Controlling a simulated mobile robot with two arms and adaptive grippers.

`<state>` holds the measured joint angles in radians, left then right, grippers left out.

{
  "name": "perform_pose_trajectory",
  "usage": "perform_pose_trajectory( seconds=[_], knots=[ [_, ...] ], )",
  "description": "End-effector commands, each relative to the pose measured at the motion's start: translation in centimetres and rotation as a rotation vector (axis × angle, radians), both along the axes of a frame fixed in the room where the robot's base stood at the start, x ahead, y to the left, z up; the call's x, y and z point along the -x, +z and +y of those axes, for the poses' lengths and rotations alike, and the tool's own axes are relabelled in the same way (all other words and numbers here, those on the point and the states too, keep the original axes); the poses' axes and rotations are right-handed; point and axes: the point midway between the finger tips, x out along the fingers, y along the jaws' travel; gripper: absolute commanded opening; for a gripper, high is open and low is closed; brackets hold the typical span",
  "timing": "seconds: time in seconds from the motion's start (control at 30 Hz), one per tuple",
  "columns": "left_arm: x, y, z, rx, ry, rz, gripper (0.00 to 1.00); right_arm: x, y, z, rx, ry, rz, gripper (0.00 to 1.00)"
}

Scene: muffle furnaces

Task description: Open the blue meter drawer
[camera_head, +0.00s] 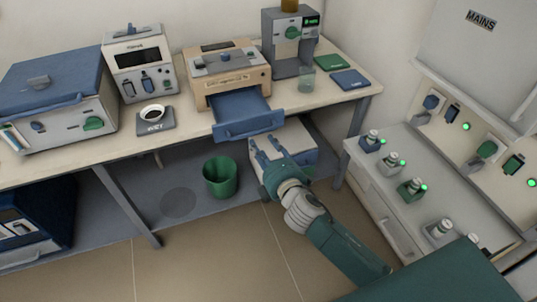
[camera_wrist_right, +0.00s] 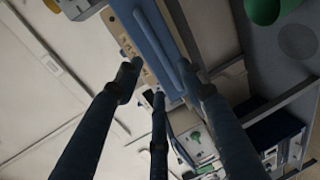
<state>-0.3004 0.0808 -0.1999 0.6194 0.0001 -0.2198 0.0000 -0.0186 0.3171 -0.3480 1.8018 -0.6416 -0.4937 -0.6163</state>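The beige meter (camera_head: 226,72) stands on the bench in the head view. Its blue drawer (camera_head: 241,107) is pulled out toward me, past the bench edge, with a bar handle across its front. My right gripper (camera_head: 266,151) is just below and right of the drawer front. In the right wrist view, the fingers of my right gripper (camera_wrist_right: 160,80) are spread apart. The blue drawer front (camera_wrist_right: 150,36) shows beyond and between the fingertips. I cannot tell whether a finger touches it. My left gripper is not in view.
A grey device (camera_head: 283,45) and a glass beaker (camera_head: 307,79) stand right of the meter. A scale (camera_head: 155,128) with a cup is at its left. A green bin (camera_head: 220,177) is below the bench.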

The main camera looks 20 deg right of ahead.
Motion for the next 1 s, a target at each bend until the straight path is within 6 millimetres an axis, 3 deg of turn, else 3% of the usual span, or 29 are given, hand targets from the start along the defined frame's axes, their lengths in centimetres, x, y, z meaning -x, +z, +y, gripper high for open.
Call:
perform_pose_trajectory(
  seconds=[0.1,0.3,0.83,0.93,1.0],
  knots=[
    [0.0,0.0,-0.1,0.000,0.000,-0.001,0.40,2.3,0.3,0.0,-0.001,0.000,0.003,0.39],
    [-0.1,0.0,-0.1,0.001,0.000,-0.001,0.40,4.1,0.8,0.0,0.000,0.000,0.000,0.39],
    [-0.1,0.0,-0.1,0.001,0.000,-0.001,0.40,4.3,0.9,0.0,0.000,-0.001,0.000,0.39],
    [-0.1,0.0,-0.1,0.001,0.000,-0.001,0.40,4.4,-0.2,-0.1,-0.011,-0.005,0.018,0.39],
    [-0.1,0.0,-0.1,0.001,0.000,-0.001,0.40,4.6,-2.4,-0.4,-0.038,-0.016,0.058,0.39]
  ],
)
